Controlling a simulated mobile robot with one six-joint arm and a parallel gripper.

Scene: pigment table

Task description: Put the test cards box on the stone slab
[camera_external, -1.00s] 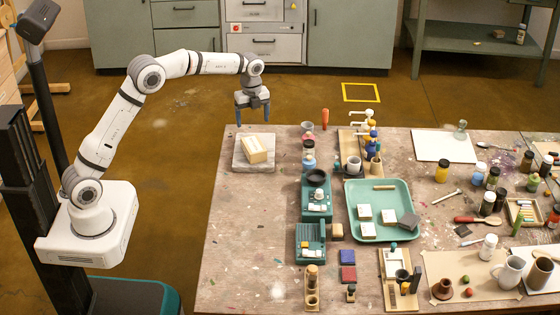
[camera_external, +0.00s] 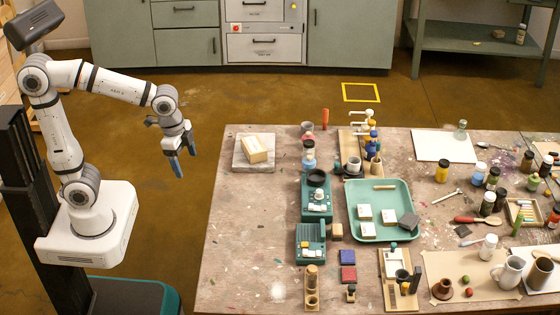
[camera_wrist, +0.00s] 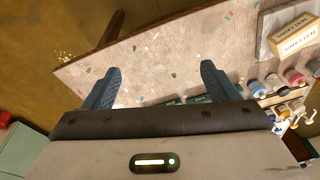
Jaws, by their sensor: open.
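The test cards box (camera_external: 257,148) is a cream and tan block resting on the grey stone slab (camera_external: 240,161) at the table's back left corner. It lies at a slight angle, within the slab's edges. In the wrist view, the box (camera_wrist: 297,38), with its printed label, sits on the slab (camera_wrist: 265,45) at the upper right. My gripper (camera_external: 182,168) is off the table's left side, away from the box, with blue fingers apart and nothing between them. The open fingers also show in the wrist view (camera_wrist: 160,88).
The wooden table (camera_external: 240,250) is clear at its front left. Right of the slab stand small jars, green devices (camera_external: 316,205) and a teal tray (camera_external: 400,190) holding several blocks. Bottles and tools crowd the right side.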

